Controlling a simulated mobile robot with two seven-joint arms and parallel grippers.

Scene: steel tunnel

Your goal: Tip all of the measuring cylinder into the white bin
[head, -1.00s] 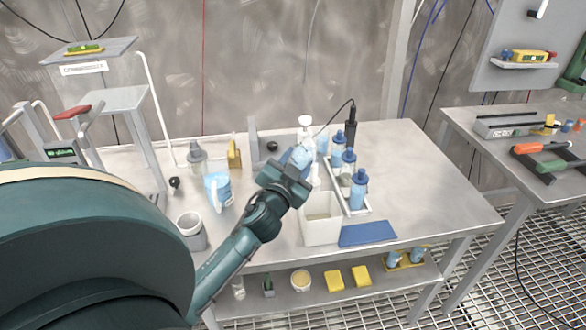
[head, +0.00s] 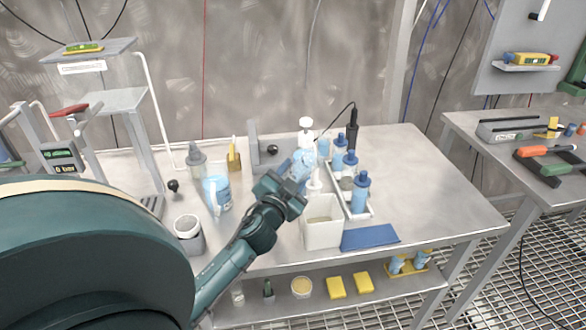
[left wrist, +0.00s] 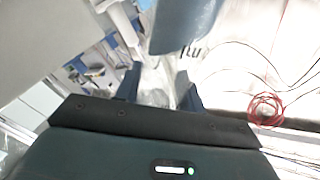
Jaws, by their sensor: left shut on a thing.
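The white bin (head: 322,236) stands on the bench near its front edge, open at the top, with something pale inside. My left gripper (head: 292,187) is just behind and left of the bin, above the bench. It is shut on a clear, bluish vessel (head: 302,165), which I take for the measuring cylinder. In the left wrist view the clear vessel (left wrist: 155,85) sits between the two dark fingers. Its full outline and how much it holds are hard to tell. My right gripper is not in view.
A white rack (head: 355,212) with several blue-capped bottles stands right of the bin. A blue mat (head: 369,237) lies beside the bin. A light-blue jug (head: 217,194) and a grey-white pot (head: 188,230) stand at left. The bench's right part is clear.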

